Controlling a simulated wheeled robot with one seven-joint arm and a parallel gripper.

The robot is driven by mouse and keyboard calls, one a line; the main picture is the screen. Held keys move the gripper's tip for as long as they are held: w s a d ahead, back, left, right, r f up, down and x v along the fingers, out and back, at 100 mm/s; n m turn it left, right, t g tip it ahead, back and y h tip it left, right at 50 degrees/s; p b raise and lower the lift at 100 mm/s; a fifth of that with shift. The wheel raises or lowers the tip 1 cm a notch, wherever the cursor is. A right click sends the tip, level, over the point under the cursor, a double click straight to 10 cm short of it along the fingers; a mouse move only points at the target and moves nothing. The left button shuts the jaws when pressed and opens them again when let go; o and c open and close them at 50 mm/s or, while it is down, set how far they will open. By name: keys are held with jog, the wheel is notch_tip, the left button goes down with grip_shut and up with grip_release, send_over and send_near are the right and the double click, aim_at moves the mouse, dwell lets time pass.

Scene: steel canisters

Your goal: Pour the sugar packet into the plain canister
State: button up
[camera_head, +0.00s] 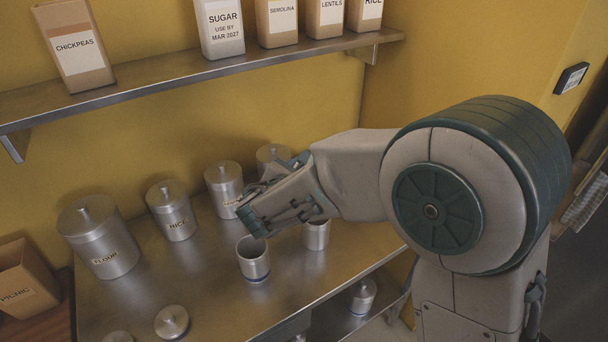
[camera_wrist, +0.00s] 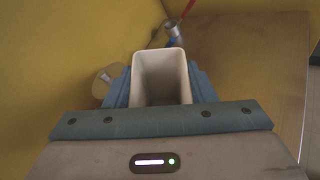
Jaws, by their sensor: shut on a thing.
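In the head view my gripper (camera_head: 252,216) is over the steel counter, above and close to an open, unlabelled steel canister (camera_head: 253,262) that stands upright. In the wrist view my gripper (camera_wrist: 160,88) is shut on a pale, open-topped, box-like packet (camera_wrist: 161,62). Its label is out of sight, and in the head view I cannot make the packet out. A packet marked SUGAR, use by Mar 2027 (camera_head: 222,28), stands on the wall shelf. A second small unlabelled canister (camera_head: 317,236) stands to the right, partly behind my gripper.
Lidded canisters marked FLOUR (camera_head: 99,240) and RICE (camera_head: 172,212) stand at the back left. Another lidded canister (camera_head: 222,182) is near my wrist. A loose lid (camera_head: 172,321) lies at the front. The wall shelf (camera_head: 160,78) is above. A canister (camera_head: 362,297) sits lower right.

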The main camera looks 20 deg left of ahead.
jog(key=shift+m+y, duration=0.4)
jog(key=shift+m, duration=0.4)
jog(key=shift+f+b, duration=2.4)
jog(key=shift+b, duration=0.6)
jog(key=f+m+b, duration=0.1)
jog(key=b, duration=0.2)
jog(key=f+m+t+y+b, duration=0.1)
jog(key=b, duration=0.3)
jog(key=shift+d+f+m, duration=0.2)
jog(key=shift+f+m, duration=0.1)
jog(key=shift+r, duration=0.2)
jog(key=shift+f+m+y+b, duration=0.25)
jog(key=shift+m+y+b, duration=0.05)
jog(key=shift+b, duration=0.6)
jog(key=shift+s+d+f+m+t+b, duration=0.15)
jog(key=shift+m+t+b, duration=0.45)
jog(key=shift+b, duration=2.5)
jog(key=shift+d+r+m+y+b, duration=0.2)
jog(key=shift+m+y+b, duration=0.5)
jog(key=shift+b, duration=1.65)
jog(key=shift+d+m+t+b, duration=0.1)
jog(key=shift+m+t+b, duration=0.45)
jog(key=shift+b, duration=1.75)
jog(key=shift+r+m+b, duration=0.1)
jog(key=shift+m+b, duration=0.35)
jog(key=shift+b, duration=0.15)
